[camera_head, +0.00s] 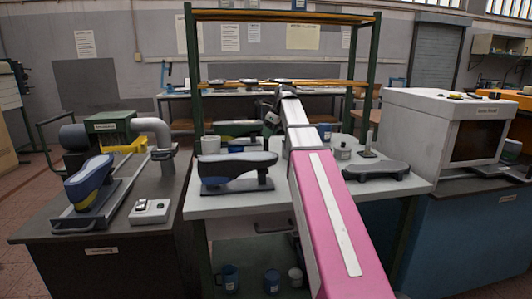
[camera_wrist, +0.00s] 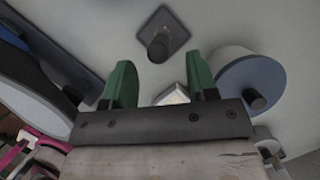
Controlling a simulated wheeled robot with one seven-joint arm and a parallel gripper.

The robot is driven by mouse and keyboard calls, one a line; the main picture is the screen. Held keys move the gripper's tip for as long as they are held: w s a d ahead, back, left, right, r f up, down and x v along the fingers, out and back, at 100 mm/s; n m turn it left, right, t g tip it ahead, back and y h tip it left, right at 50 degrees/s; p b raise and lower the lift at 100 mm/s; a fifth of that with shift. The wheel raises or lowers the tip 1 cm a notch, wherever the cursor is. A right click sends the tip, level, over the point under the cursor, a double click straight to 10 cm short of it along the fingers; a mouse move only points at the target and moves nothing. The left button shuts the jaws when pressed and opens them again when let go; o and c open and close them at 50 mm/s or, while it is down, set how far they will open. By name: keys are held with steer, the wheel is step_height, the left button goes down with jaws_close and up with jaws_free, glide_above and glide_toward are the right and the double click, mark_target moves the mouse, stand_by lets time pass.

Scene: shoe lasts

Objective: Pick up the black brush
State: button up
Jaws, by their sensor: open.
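I cannot pick out a black brush with certainty in either view. In the wrist view my gripper (camera_wrist: 159,62) shows two green fingers spread apart, with nothing held between them. A small pale block (camera_wrist: 172,95) shows between the fingers, partly hidden by the gripper body. A dark square plate with a short round post (camera_wrist: 160,42) lies just beyond the fingertips. In the head view my gripper (camera_head: 269,119) is over the back of the grey worktable (camera_head: 222,207), partly hidden by my arm.
A dark flat piece (camera_head: 376,171) and a grey can (camera_head: 343,152) are at right. A green shelf frame (camera_head: 374,80) rises behind. A round blue-grey container (camera_wrist: 252,72) is beside the right finger.

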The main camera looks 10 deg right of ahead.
mark_target(265, 141)
steer(key=shift+a+x, duration=0.2)
steer(key=shift+x, duration=2.4)
steer(key=shift+r, duration=0.1)
jaws_close()
